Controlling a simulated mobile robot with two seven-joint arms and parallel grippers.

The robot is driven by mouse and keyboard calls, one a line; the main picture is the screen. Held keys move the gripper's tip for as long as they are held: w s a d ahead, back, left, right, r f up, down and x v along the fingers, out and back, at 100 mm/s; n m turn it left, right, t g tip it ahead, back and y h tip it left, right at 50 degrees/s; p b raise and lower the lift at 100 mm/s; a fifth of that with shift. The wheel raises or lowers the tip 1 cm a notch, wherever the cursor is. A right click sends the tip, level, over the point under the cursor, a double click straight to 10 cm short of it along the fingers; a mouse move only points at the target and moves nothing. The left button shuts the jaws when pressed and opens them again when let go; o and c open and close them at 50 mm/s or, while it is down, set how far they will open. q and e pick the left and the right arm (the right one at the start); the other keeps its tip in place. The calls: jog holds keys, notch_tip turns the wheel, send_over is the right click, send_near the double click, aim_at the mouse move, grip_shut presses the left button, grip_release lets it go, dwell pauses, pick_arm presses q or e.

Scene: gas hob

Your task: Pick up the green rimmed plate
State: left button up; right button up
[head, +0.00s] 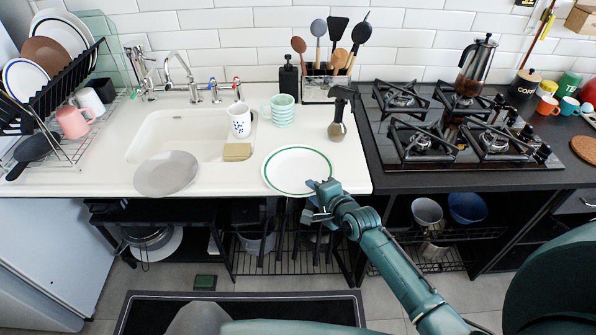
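The green rimmed plate (297,166) is white with a thin green ring. It lies face up on the white counter, its near edge close to the counter's front edge. My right gripper (314,196) is at the plate's near right rim, its arm coming in from the lower right. Its tip overlaps the rim in the head view. I cannot tell whether it touches the plate or whether its fingers are parted. My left gripper is not in view.
A grey plate (166,173) lies left, before the sink (190,137). A sponge (237,152), patterned mug (240,119), stacked green-striped cups (281,111) and dark-topped bottle (338,118) stand around the plate. The gas hob (455,125) is right. Open shelves lie below the counter.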

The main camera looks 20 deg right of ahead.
jog(key=shift+c, duration=0.3)
grip_shut()
notch_tip(320, 180, up, 10)
jog(key=p, duration=0.1)
jog(key=shift+r, duration=0.15)
dwell(0.6)
dwell(0.6)
